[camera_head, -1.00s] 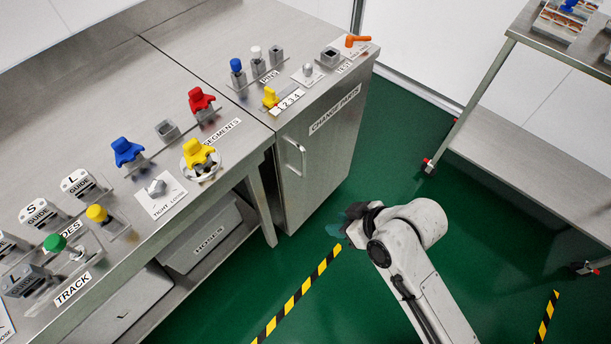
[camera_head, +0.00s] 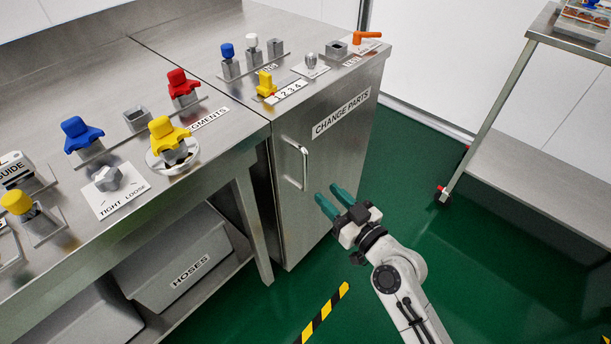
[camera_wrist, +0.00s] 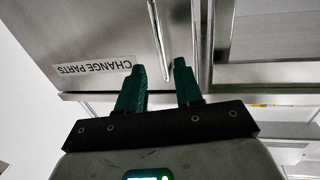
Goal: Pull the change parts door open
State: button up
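The change parts door (camera_head: 330,165) is the steel front of the cabinet, labelled CHANGE PARTS, and it looks closed. Its vertical bar handle (camera_head: 303,163) is on the left side of the door. My gripper (camera_head: 335,196) has two green fingers, open and empty, in front of the door and to the right of and below the handle in the head view. In the wrist view the door (camera_wrist: 90,30) appears upside down, and the handle (camera_wrist: 162,45) runs beyond the gap between the fingers (camera_wrist: 158,70). The fingers look apart from the handle.
The cabinet top holds pins, a yellow clamp and an orange lever (camera_head: 368,38). A workbench with knobs adjoins on the left, with a HOSES bin (camera_head: 175,265) beneath. A steel cart (camera_head: 545,140) stands at the right. Green floor (camera_head: 420,220) between them is clear.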

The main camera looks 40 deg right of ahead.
aim_at(307, 174)
jog(key=w, duration=0.5)
jog(key=w+p, duration=0.1)
jog(key=w, duration=0.3)
jog(key=shift+w+a, duration=0.2)
jog(key=shift+w, duration=0.15)
jog(key=shift+c, duration=0.2)
grip_shut()
